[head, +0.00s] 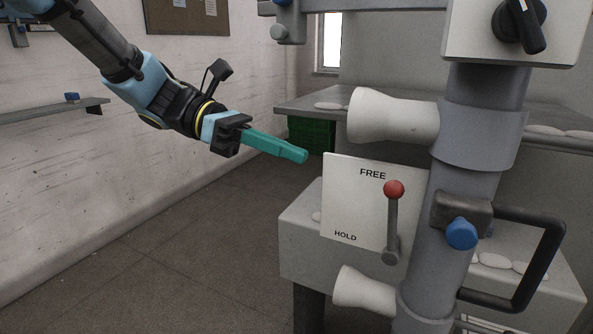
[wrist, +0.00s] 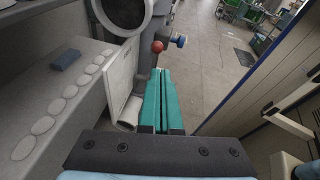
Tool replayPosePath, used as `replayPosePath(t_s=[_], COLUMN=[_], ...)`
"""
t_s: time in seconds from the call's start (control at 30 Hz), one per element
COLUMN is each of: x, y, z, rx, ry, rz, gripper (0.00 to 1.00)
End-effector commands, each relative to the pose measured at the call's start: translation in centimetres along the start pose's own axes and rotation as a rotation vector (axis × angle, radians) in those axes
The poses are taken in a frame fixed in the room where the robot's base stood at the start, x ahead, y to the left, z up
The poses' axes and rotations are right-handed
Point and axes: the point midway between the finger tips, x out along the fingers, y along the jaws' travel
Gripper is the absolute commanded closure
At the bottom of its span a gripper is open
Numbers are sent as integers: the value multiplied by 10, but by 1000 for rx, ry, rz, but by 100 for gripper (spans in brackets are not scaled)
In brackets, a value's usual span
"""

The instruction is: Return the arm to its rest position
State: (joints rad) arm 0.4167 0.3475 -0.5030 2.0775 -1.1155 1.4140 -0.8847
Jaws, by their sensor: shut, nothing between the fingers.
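My arm reaches in from the upper left of the head view. My gripper (head: 303,156) has long teal fingers, which are closed together with nothing between them. It is in the air to the left of the winder, above and left of the white FREE/HOLD plate (head: 345,215). The lever's red knob (head: 394,189) is up near the FREE end, apart from my fingers. In the wrist view my gripper (wrist: 160,72) points toward the red knob (wrist: 157,46), with the fingers side by side.
A grey column (head: 470,150) carries white cones (head: 395,117), a blue knob (head: 461,233) and a black handle (head: 545,262). A wall shelf (head: 50,113) is at the left. A green crate (head: 311,133) stands behind. The floor at lower left is clear.

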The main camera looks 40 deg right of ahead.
Motion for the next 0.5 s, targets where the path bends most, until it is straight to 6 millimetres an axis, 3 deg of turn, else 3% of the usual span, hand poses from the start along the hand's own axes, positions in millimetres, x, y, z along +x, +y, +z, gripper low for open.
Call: replayPosePath(t_s=[0.33,0.43,0.5], x=[-5,-16,-33], y=[-1,-4,-10], z=[-2,-24,-54], rx=[3,25,59], ry=[13,88,190], rz=[6,38,72], gripper=[100,100,100])
